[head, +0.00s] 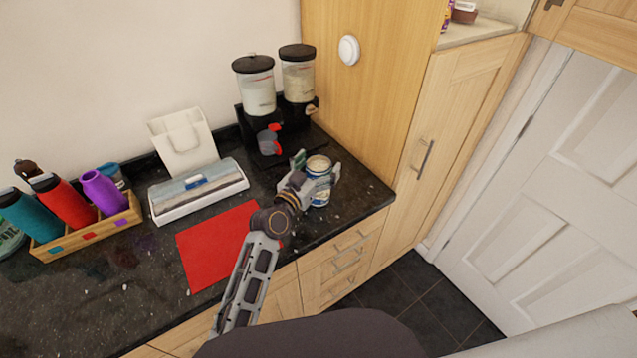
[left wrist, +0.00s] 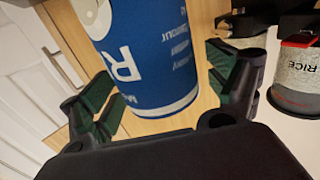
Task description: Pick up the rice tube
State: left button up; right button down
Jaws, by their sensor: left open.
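A tube marked RICE (left wrist: 296,88) with pale grains and a red and black fitting shows at the right edge of the left wrist view. In the head view, two clear tubes with black lids stand in a black dispenser: the left tube (head: 257,92) and the right tube (head: 298,80). Their labels are not readable there, so I cannot tell which is the rice. My left gripper (head: 316,167) is open, its green-padded fingers on either side of a blue and white can (head: 319,187). The can fills the middle of the left wrist view (left wrist: 150,55). My right gripper is out of view.
A red mat (head: 212,248), a white box (head: 199,191) and a wooden crate of bottles (head: 85,238) lie leftward on the dark counter. A tall wooden cabinet (head: 365,90) closes off the right.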

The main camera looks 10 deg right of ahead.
pick_arm(q)
jog(key=c, duration=1.9)
jog(key=shift+o, duration=0.2)
jog(key=shift+r, duration=0.2)
jog(key=shift+r+p, duration=1.15)
jog(key=shift+p, duration=0.05)
notch_tip(320, 180, up, 8)
jog(key=p, duration=0.5)
jog(key=shift+f+p, duration=0.25)
jog(key=shift+p, duration=0.05)
